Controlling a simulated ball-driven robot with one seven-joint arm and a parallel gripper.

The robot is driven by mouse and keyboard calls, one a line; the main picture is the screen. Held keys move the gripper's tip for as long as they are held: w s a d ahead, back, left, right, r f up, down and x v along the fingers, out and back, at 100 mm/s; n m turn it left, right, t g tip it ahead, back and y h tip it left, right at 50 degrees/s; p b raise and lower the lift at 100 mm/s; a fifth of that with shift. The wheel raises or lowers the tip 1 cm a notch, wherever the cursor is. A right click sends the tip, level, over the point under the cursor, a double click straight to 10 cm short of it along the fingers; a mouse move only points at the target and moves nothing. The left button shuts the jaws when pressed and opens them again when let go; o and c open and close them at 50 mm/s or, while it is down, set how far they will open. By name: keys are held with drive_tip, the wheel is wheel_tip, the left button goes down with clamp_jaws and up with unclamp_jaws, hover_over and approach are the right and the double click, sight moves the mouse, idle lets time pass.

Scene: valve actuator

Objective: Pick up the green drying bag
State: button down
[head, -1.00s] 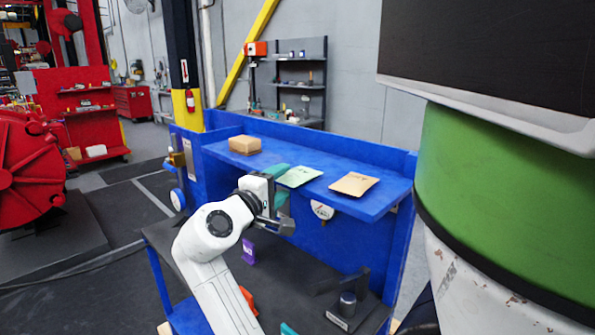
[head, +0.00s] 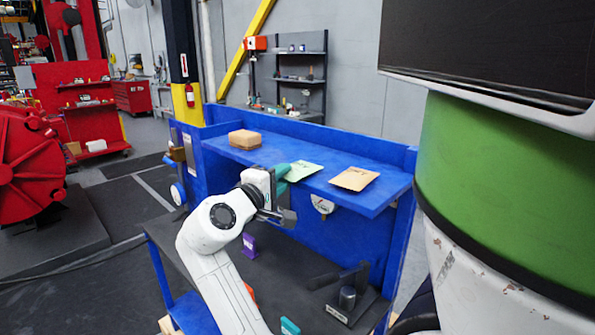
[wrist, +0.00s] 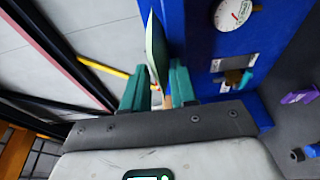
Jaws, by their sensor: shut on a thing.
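The pale green drying bag (head: 305,171) lies at the front edge of the blue shelf in the head view, its left end at my gripper (head: 280,172). In the wrist view the green bag (wrist: 155,48) shows edge-on between the two teal fingers of my gripper (wrist: 157,88). My gripper is shut on it. The bag's gripped end is partly hidden by the fingers. I cannot tell whether the bag is clear of the shelf.
A brown bag (head: 354,178) lies on the blue shelf (head: 337,197) to the right, and a cardboard box (head: 245,139) to the left. A round gauge (head: 322,205) hangs below the shelf. A purple item (head: 249,246) and a black stand (head: 348,296) are on the lower bench.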

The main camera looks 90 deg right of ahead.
drive_tip(key=s+a+r+b, duration=0.1)
drive_tip(key=s+a+r, duration=0.4)
drive_tip(key=s+r, duration=0.8)
idle(0.5)
